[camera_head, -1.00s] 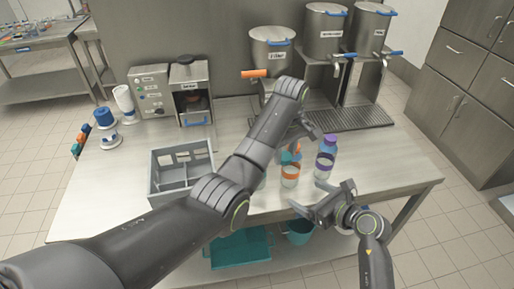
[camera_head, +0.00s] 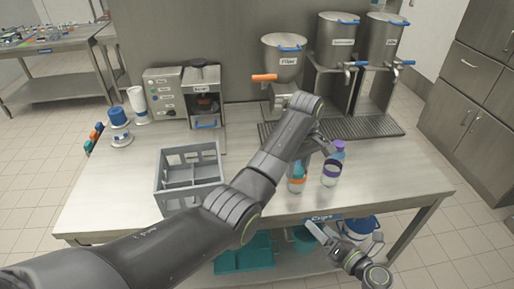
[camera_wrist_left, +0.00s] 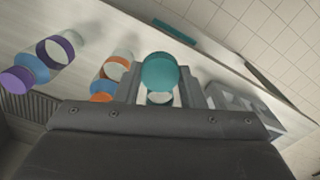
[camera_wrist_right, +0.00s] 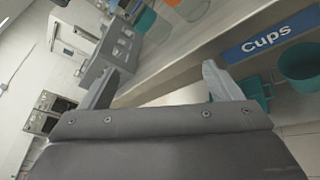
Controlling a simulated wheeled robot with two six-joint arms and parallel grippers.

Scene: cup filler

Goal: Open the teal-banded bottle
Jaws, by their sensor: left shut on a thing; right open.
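In the left wrist view a round teal cap (camera_wrist_left: 158,70) and part of the teal-banded bottle (camera_wrist_left: 160,98) are between my left gripper's fingers (camera_wrist_left: 160,80). That gripper is shut on the bottle, but the exact part held is unclear. A teal band (camera_wrist_right: 145,20) shows at the top of the right wrist view. My right gripper (camera_wrist_right: 160,75) is open and empty; in the head view it (camera_head: 345,236) is in front of the table's front edge, below the bottles.
An orange-banded bottle (camera_head: 297,184) and a purple-banded bottle (camera_head: 331,172) stand beside my left gripper. A grey divided crate (camera_head: 165,192) is left of my arm. The filler (camera_head: 284,60) is behind. A teal cup (camera_wrist_right: 303,65) is on the lower shelf.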

